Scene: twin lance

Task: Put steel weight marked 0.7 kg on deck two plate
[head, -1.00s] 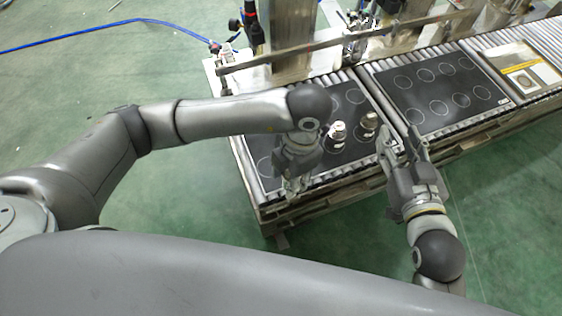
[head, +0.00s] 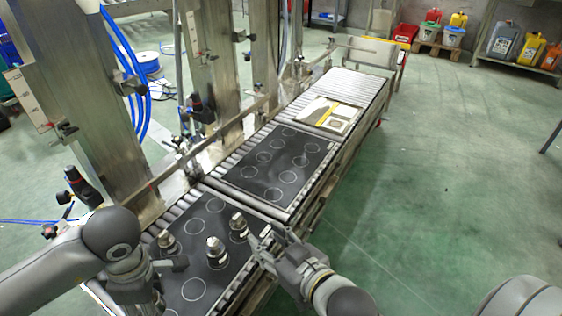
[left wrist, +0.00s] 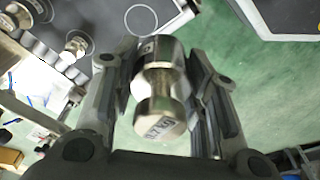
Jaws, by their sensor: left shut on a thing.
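A steel weight marked 0.7 kg (left wrist: 160,110) is between the fingers of my left gripper (left wrist: 163,62), which is shut on it. In the head view my left gripper (head: 152,282) is at the near end of the conveyor, and the held weight cannot be made out there. Two black plates with white circles lie on the rollers: a near plate (head: 200,270) and a farther plate (head: 245,160). Their deck markings are too small to read. My right gripper (head: 273,243) is open and empty by the near plate's right edge.
Three other steel weights (head: 167,243), (head: 215,252), (head: 238,226) stand on the near plate. A panel with a yellow strip (head: 325,115) lies beyond the farther plate. Steel posts (head: 95,100) and a rail line the left side. Green floor is clear on the right.

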